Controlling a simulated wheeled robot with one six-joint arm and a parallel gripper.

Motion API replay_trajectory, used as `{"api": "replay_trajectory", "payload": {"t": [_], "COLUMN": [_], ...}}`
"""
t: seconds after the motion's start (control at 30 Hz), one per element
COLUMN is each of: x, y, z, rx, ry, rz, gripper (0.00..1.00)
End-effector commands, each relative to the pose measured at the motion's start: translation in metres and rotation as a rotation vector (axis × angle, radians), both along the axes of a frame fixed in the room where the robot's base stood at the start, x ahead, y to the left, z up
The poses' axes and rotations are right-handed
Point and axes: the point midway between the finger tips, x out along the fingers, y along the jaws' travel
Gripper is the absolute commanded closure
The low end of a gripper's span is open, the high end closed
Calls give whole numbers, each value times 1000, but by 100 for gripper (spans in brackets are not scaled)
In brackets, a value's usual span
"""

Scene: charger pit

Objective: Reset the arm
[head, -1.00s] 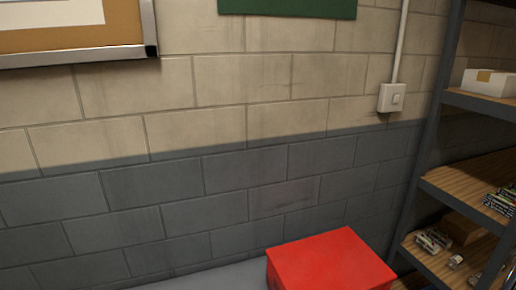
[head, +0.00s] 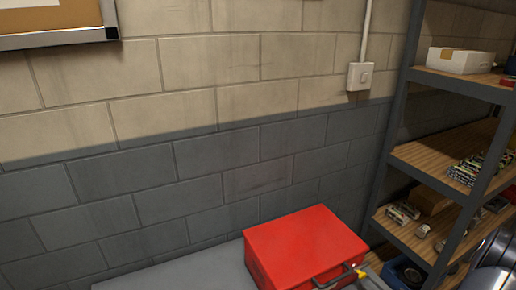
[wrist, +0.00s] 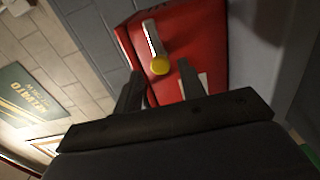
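My gripper (wrist: 160,82) shows in the wrist view with its two dark fingers apart and nothing visible held between them. Beyond the fingers is a red case (wrist: 188,25). A pale bar with a round yellow end (wrist: 159,65) shows against the case. In the head view the red case (head: 305,245) sits on a grey surface (head: 185,275) against the wall, its dark handle toward the camera. A small yellow and grey piece (head: 361,273) shows by the handle; what it belongs to is unclear. My gripper cannot be made out in the head view.
A shelf unit (head: 398,125) stands at the right with a white box (head: 460,60), several batteries or small parts and a blue bin (head: 403,273). A wall switch (head: 360,76) is above the case. A green sign (wrist: 32,90) hangs on the wall in the wrist view.

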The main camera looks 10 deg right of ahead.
Motion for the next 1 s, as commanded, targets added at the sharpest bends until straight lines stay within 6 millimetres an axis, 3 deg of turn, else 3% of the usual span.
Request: {"api": "replay_trajectory", "payload": {"t": [0.3, 1.0], "x": [46, 44], "y": [17, 16], "z": [-1, -2], "rx": [-17, -624], "ry": [-7, -219], "rz": [2, 0], "gripper": [61, 61]}}
